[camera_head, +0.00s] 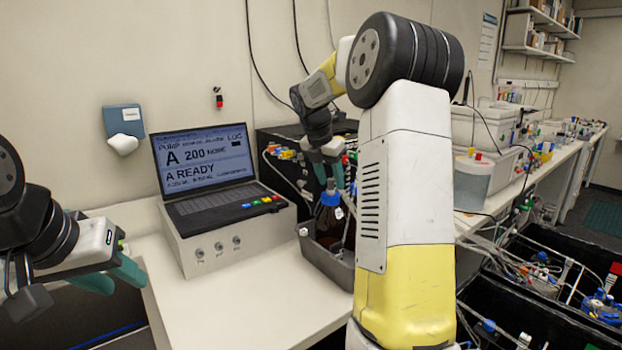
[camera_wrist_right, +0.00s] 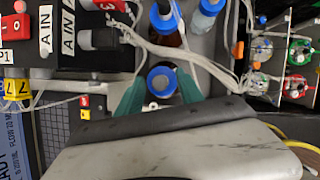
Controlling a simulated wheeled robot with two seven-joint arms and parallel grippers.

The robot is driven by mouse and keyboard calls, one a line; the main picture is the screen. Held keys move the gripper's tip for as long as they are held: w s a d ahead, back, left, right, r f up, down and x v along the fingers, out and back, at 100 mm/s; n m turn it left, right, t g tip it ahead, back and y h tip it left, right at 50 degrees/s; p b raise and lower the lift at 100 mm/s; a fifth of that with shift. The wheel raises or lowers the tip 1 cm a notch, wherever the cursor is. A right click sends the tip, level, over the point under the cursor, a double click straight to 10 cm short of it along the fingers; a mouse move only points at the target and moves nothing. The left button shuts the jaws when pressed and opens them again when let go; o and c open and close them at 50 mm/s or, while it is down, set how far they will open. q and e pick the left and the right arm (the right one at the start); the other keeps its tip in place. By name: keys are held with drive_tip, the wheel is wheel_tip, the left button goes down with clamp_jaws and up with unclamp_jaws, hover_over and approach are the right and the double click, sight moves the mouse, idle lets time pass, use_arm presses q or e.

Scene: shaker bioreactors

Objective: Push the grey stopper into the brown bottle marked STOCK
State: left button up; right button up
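A brown bottle (camera_head: 328,222) with a blue collar stands in a grey tray (camera_head: 313,262) right of the laptop unit. Its label cannot be read. My right gripper (camera_head: 329,180) points down just above the collar. In the right wrist view a blue ring (camera_wrist_right: 150,83) with a grey centre (camera_wrist_right: 162,83) lies between the two teal fingers, with gaps on both sides. I cannot tell whether that grey centre is the stopper or how deep it sits. My left gripper (camera_head: 112,276) is open and empty at the far left, away from the bottle.
A pump unit with a screen (camera_head: 206,158) stands left of the tray. A black box (camera_head: 283,152) with cables and connectors is behind. Another blue-capped brown bottle (camera_wrist_right: 165,17) and a clear bottle (camera_wrist_right: 205,18) are close by. White tubing (camera_wrist_right: 180,52) runs beside the gripper. The front bench is clear.

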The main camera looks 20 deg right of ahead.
drive_tip(key=v, duration=0.8)
